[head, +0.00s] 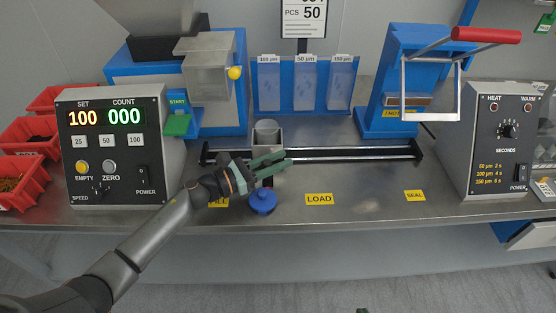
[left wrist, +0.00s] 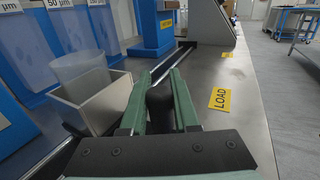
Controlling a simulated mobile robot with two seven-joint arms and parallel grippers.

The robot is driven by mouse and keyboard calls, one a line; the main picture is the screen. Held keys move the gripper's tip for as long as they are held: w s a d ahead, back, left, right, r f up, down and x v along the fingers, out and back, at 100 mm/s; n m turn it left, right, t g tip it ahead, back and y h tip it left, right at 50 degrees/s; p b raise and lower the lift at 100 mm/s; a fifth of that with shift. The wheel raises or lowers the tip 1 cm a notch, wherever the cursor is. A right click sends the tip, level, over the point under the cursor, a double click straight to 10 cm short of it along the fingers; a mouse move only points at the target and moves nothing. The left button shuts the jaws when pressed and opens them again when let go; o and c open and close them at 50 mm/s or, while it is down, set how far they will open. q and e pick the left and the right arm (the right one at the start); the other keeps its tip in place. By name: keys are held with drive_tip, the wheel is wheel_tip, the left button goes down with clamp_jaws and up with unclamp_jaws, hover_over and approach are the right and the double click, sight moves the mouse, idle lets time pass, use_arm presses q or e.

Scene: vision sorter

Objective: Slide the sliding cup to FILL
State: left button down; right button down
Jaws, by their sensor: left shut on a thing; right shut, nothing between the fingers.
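The sliding cup (head: 266,132) is a translucent grey cup in a light open holder at the black rail (head: 345,155). It also shows in the left wrist view (left wrist: 88,75), left of the fingers. In the head view it stands between the yellow FILL label (head: 218,203) and LOAD label (head: 319,199). My left gripper (head: 273,163) is shut on a dark upright handle (left wrist: 159,105) in front of the cup. The arm partly covers the FILL label. Only a tip of my right gripper (head: 362,310) shows at the bottom edge.
A blue round knob (head: 263,202) sits at the bench front below my left gripper. The filling machine (head: 210,75) stands left, the sealer with red-handled lever (head: 486,35) right. The rail right of the gripper is clear toward the SEAL label (head: 414,195).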

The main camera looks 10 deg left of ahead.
use_arm(q)
drive_tip(key=shift+a+f, duration=0.15)
drive_tip(key=shift+a, duration=0.2)
drive_tip(key=a+b, duration=0.1)
drive_tip(key=s+a, duration=0.1)
drive_tip(key=a, duration=0.1)
drive_tip(key=shift+s+a+b, duration=0.1)
drive_tip(key=shift+a+b, duration=0.15)
drive_tip(key=shift+b, duration=0.15)
drive_tip(key=shift+d, duration=0.1)
drive_tip(key=c, duration=0.7)
unclamp_jaws()
drive_tip(key=shift+o, duration=0.2)
